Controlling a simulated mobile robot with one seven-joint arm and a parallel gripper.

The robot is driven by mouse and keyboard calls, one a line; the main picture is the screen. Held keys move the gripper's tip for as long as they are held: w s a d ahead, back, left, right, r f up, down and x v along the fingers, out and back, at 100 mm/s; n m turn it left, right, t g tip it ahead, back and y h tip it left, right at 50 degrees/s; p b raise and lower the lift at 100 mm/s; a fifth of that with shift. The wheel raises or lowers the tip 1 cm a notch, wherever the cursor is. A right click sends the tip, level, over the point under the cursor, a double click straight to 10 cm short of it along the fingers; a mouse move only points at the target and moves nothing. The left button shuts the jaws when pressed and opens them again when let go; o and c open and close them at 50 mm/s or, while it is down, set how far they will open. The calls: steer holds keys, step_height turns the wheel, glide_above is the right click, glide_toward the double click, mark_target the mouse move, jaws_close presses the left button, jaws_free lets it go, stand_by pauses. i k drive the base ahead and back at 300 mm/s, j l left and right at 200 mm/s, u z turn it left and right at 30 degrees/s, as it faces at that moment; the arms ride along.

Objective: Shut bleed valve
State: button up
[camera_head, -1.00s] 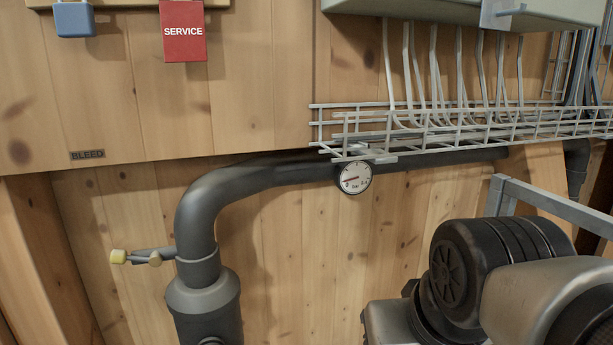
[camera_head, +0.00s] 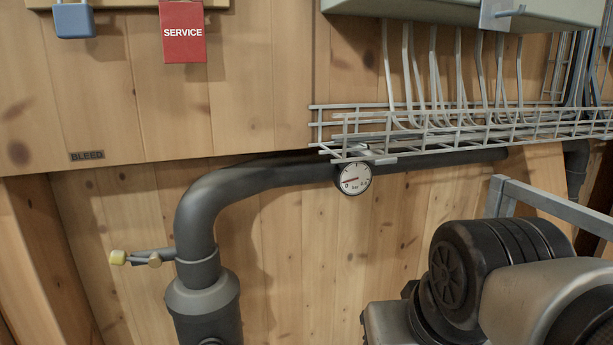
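The bleed valve (camera_head: 150,257) is a small fitting on the left side of the grey pipe, below a dark BLEED label (camera_head: 87,155) on the wooden wall. The thick grey pipe (camera_head: 200,205) bends from vertical to run right. A round white gauge (camera_head: 354,179) hangs on the pipe, its red needle pointing left. Black and grey rounded parts at the lower right look like my own arm. My gripper's fingers are not in view.
A wire cable tray (camera_head: 450,130) with several grey cables runs along the upper right under a pale box (camera_head: 480,8). A red SERVICE tag (camera_head: 183,32) and a blue padlock (camera_head: 74,20) hang at the upper left. The space around the valve looks clear.

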mark_target(117, 258)
steer(key=u, duration=1.45)
